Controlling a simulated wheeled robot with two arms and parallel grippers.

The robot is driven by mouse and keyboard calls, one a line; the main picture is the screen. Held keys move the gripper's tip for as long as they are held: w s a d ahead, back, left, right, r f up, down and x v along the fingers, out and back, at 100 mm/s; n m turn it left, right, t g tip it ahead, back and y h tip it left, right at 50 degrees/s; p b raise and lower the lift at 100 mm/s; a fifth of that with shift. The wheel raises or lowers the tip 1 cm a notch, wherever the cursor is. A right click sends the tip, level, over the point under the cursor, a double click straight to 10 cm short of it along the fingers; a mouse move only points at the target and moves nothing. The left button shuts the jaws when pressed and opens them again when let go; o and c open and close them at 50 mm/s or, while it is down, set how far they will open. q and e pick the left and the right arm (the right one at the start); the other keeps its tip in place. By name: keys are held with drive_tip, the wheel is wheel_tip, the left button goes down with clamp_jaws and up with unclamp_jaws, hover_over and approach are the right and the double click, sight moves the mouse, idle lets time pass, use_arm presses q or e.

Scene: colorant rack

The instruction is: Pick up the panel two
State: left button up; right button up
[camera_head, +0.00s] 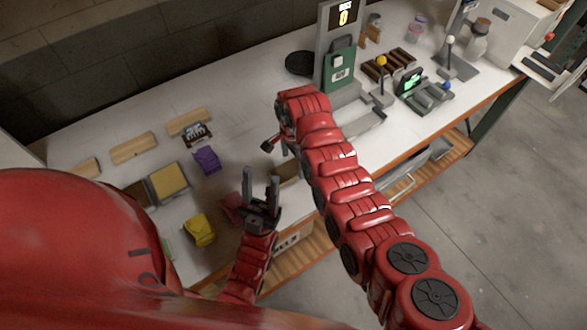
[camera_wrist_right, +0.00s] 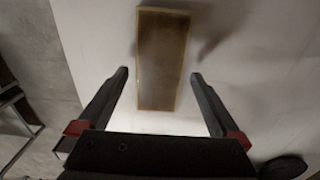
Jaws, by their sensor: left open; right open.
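A flat brown panel with a thin gold rim (camera_wrist_right: 162,58) lies on the white table in the right wrist view. No number shows on it, so I cannot tell if it is panel two. My right gripper (camera_wrist_right: 158,75) is open, its fingers on either side of the panel's lower part without touching it. In the head view my right gripper (camera_head: 272,145) is partly hidden by its own arm; a brown piece (camera_head: 289,170) shows below it, probably this panel. My left gripper (camera_head: 261,180) is open and empty, fingers up, near the table's front edge.
Left on the table (camera_head: 110,125) are wooden blocks (camera_head: 133,148), a purple item (camera_head: 207,160), a yellow-topped box (camera_head: 168,182) and a yellow item (camera_head: 200,229). A green-fronted device (camera_head: 339,68) and lever controls (camera_head: 425,92) stand right. The table's back left is clear.

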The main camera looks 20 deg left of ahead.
wheel_tip(320, 180, down, 2)
drive_tip(key=shift+f+b, duration=0.15)
drive_tip(key=shift+b, duration=0.2)
drive_tip(key=c, duration=1.3)
